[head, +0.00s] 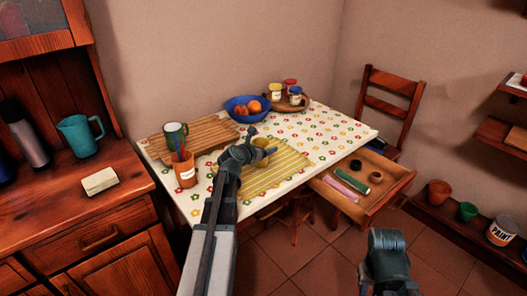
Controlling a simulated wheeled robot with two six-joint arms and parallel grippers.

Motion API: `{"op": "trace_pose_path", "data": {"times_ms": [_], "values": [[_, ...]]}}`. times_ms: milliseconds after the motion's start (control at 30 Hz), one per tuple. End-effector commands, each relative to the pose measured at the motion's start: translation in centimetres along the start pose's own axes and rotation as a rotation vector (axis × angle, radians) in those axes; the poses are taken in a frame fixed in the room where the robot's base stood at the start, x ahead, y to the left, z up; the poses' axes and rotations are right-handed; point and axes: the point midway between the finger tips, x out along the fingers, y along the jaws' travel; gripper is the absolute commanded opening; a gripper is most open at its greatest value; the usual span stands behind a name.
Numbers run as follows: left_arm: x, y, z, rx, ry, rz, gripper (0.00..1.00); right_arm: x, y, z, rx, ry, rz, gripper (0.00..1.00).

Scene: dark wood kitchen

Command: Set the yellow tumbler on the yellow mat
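The yellow tumbler (262,143) is at the middle of the table, over the back part of the striped yellow mat (272,178). I cannot tell whether it rests on the mat or is just above it. My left gripper (260,145) is at the tumbler, with its fingers on either side and hiding part of it. Whether the fingers are pressed shut on it cannot be told. My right gripper (388,245) is low at the front right, away from the table. It is seen from behind and its fingers do not show clearly.
A green mug (175,134) and an orange pot of pens (184,172) are left of the mat near a wooden slatted mat (207,130). A blue bowl of fruit (240,106) and a tray of jars (301,103) are behind. An open drawer (385,193) juts out at right.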

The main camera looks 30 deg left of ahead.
Motion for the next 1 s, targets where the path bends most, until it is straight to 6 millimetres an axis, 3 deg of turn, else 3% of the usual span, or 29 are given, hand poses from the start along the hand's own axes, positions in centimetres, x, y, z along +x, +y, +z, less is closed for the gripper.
{"op": "trace_pose_path", "data": {"times_ms": [267,300,400,733,1000], "values": [[0.1,0.0,-0.3,0.000,0.000,-0.001,0.24,0.4,0.0,0.0,0.000,0.000,0.000,0.26],[0.1,0.0,-0.2,0.000,0.000,-0.001,0.84,0.2,0.0,0.0,0.000,0.000,0.000,0.26],[0.1,0.0,-0.2,0.000,0.000,-0.001,1.00,0.2,0.0,0.0,0.000,0.000,0.000,0.26],[-0.2,0.0,0.4,0.000,0.000,-0.001,1.00,-0.5,0.1,0.0,0.000,0.000,0.000,0.26],[-5.7,-0.2,0.4,0.000,0.000,0.001,1.00,-2.5,0.2,0.1,0.000,0.000,0.000,0.26]]}}
